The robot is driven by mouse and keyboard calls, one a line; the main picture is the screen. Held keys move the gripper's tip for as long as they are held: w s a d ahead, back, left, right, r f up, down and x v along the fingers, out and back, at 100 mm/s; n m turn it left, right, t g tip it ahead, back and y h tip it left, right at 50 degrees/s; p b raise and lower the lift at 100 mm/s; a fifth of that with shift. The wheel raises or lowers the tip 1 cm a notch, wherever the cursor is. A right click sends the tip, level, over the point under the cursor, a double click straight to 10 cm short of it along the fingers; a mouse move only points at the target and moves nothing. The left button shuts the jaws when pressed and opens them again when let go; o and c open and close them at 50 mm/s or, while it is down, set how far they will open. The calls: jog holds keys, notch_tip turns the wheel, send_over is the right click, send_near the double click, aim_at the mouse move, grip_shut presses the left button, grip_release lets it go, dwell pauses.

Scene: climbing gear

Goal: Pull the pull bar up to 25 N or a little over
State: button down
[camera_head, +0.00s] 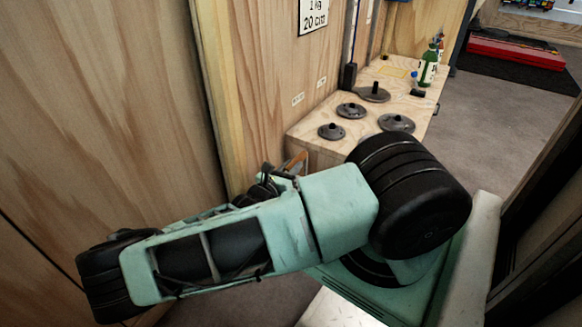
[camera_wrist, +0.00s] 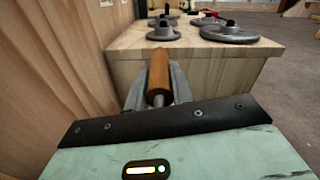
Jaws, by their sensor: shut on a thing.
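The pull bar (camera_wrist: 159,70) is a brown, round wooden-looking bar in the wrist view, in front of the wooden box's near face. My gripper (camera_wrist: 158,92) is shut on it, with a grey finger on either side. In the head view my arm hides most of the gripper and bar; a small orange-brown piece (camera_head: 298,161) shows behind the arm, probably part of the bar. No force reading is legible in either view.
A wooden box (camera_head: 320,148) beside the plywood wall (camera_head: 265,60) carries several grey discs (camera_head: 331,131) with black knobs. A sign (camera_head: 313,14) on the wall reads "1 kg 20 cm". Open floor (camera_head: 490,115) lies to the right.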

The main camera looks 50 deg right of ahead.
jog(key=shift+s+f+b, duration=0.1)
jog(key=shift+f+b, duration=0.9)
jog(key=shift+f, duration=1.1)
jog(key=c, duration=1.1)
grip_release()
jog(key=shift+a, duration=0.1)
jog(key=a+p, duration=0.2)
jog(key=a, duration=0.3)
jog(key=s+a+p, duration=0.1)
jog(key=a+p, duration=0.1)
jog(key=a, duration=0.4)
jog(key=a+p, duration=0.2)
jog(key=a, duration=0.4)
jog(key=shift+s+a, duration=0.1)
jog(key=shift+s, duration=0.05)
